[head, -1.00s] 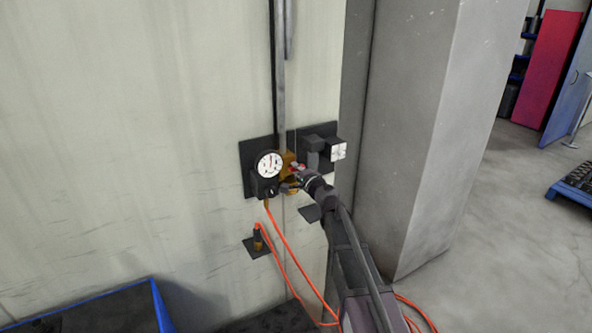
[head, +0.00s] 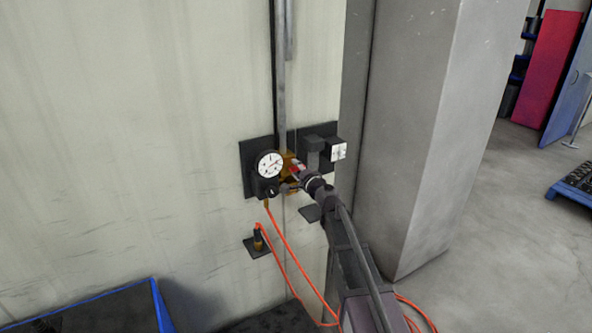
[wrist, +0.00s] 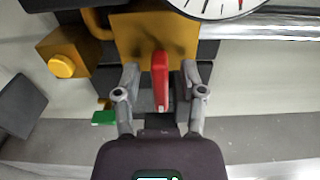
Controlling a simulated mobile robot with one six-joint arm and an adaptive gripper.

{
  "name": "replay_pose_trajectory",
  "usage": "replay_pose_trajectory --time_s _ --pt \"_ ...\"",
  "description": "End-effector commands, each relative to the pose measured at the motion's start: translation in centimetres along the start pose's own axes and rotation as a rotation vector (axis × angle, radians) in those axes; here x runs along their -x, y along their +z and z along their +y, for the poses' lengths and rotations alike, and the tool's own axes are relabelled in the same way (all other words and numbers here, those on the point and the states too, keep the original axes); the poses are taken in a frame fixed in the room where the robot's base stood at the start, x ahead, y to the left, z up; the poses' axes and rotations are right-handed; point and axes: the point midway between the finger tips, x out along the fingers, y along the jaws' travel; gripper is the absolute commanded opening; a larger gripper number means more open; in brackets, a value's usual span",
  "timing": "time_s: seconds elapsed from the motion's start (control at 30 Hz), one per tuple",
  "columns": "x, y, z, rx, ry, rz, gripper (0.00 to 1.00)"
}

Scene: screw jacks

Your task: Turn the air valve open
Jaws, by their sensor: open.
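The air valve has a brass-yellow body (wrist: 150,30) and a red handle (wrist: 160,82). In the wrist view the handle stands between the two fingers of my gripper (wrist: 161,78), with a gap on both sides. The fingers are open. In the head view the red handle (head: 298,168) shows small in front of the yellow body, just right of the round white gauge (head: 270,164). My gripper is at the handle there, partly hiding the valve. The gauge also shows cut off at the top of the wrist view (wrist: 215,5).
A grey vertical pipe (head: 281,90) runs above the valve. A dark box with a pale face (head: 338,151) sits close on the right. An orange hose (head: 285,249) hangs below the gauge. A large grey pillar (head: 425,150) stands right of my arm.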

Motion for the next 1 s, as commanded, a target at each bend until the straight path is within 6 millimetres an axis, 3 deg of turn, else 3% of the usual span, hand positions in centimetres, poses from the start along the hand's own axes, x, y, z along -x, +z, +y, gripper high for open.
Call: replay_pose_trajectory --time_s 0.27,0.8,1.0 --pt "1.8 0.1 0.0 0.0 0.0 0.0 0.53" --pt "9.9 0.1 0.0 0.0 0.0 0.001 0.53" --pt "11.6 0.1 0.0 0.0 0.0 0.0 0.53"
